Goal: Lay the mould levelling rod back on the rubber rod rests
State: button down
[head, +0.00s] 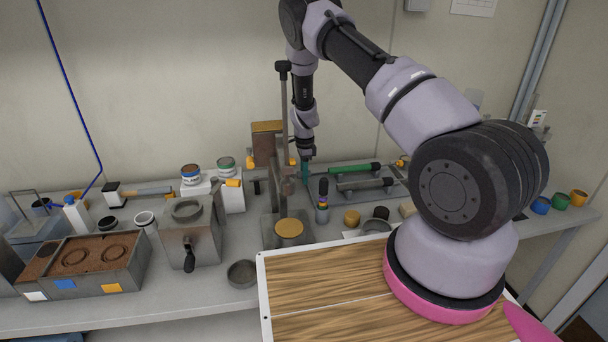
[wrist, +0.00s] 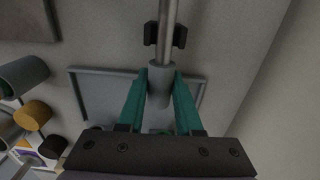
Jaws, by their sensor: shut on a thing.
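The mould levelling rod is a thin metal bar (wrist: 168,18) with a thicker grey sleeve (wrist: 161,82) in the wrist view. My gripper (wrist: 161,92) is shut on the sleeve, one teal finger on each side. The bar runs away from the fingers and passes over a black rubber rod rest (wrist: 150,34), whose sides show left and right of it. I cannot tell whether the bar touches the rest. In the head view my gripper (head: 305,175) points down behind the press, which largely hides the rod. A small black rest (head: 257,187) shows left of the press column. No second rest is clearly visible.
The press with a tall column (head: 284,120) stands close in front of my gripper. A grey tray (head: 388,188) with a green-handled tool (head: 350,168) lies to the right.

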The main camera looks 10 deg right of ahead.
jog(key=c, duration=0.5)
grip_release()
notch_tip(320, 180, up, 10)
jog(key=shift+r, duration=0.25)
jog(key=s+d+r+n+t+y, duration=0.15)
jog(key=s+r, duration=0.25)
jog(key=r, duration=0.7)
jog(key=s+d+r+n+t, duration=0.1)
jog(key=s+r+n, duration=0.3)
jog(key=r, duration=0.6)
jog(key=s+d+r+n+t+y, duration=0.1)
jog(key=s+r, duration=0.4)
jog(key=r, duration=0.6)
jog(key=s+d+r+n+t, duration=0.1)
jog(key=s+r+n+t, duration=0.1)
jog(key=s, duration=1)
jog(key=s+d+r+n+t, duration=0.1)
jog(key=s+r+n, duration=0.4)
jog(key=s, duration=0.7)
jog(key=shift+d+r+t+h, duration=0.15)
jog(key=shift+r+t+h, duration=0.25)
jog(key=shift+r, duration=0.45)
